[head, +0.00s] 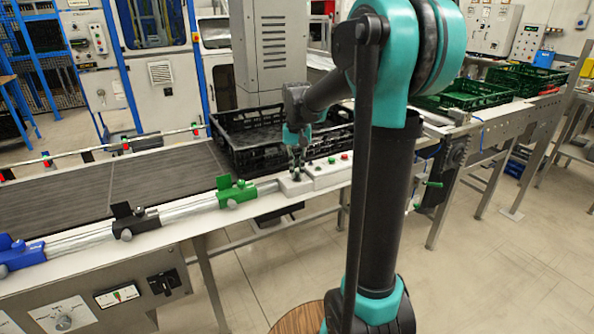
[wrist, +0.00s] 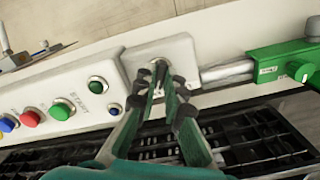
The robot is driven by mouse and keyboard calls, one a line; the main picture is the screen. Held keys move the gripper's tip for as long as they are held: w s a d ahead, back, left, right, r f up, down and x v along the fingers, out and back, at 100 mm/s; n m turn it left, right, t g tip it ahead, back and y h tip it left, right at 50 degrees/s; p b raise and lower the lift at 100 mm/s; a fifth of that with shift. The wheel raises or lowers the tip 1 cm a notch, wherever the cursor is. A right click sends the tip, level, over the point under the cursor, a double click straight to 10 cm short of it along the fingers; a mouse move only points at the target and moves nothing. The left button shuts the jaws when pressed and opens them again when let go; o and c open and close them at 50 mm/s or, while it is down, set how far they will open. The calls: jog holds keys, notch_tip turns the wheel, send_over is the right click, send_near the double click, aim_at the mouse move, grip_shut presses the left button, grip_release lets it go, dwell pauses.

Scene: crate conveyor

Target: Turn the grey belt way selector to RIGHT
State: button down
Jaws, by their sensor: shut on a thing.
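The grey belt way selector (wrist: 161,62) sits on a white box (wrist: 180,52) at the end of the control panel in the wrist view. Most of it is hidden between my fingers, so I cannot tell which way it points. My gripper (wrist: 160,78) is shut on it. In the head view the gripper (head: 296,168) reaches down onto the white box (head: 296,187) at the belt's front edge, and the selector itself is hidden there.
A green clamp (head: 237,191) sits on the rail to the left. A black crate (head: 235,160) stands on the belt just behind my gripper.

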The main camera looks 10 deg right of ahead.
aim_at(297, 173)
dwell(0.3)
jog(key=c, duration=1.6)
grip_release()
notch_tip(297, 173, up, 12)
jog(key=s+d+f+t, duration=0.1)
jog(key=s+f, duration=0.6)
jog(key=f, duration=0.1)
jog(key=s+d+f+n+t, duration=0.1)
jog(key=s+f, duration=0.7)
jog(key=s+d+f+n+t, duration=0.1)
jog(key=s+f+t, duration=0.1)
jog(key=s+f, duration=0.5)
jog(key=shift+s+d+f, duration=0.15)
jog(key=shift+f, duration=0.4)
jog(key=shift+s+d+f, duration=0.15)
jog(key=shift+f, duration=0.35)
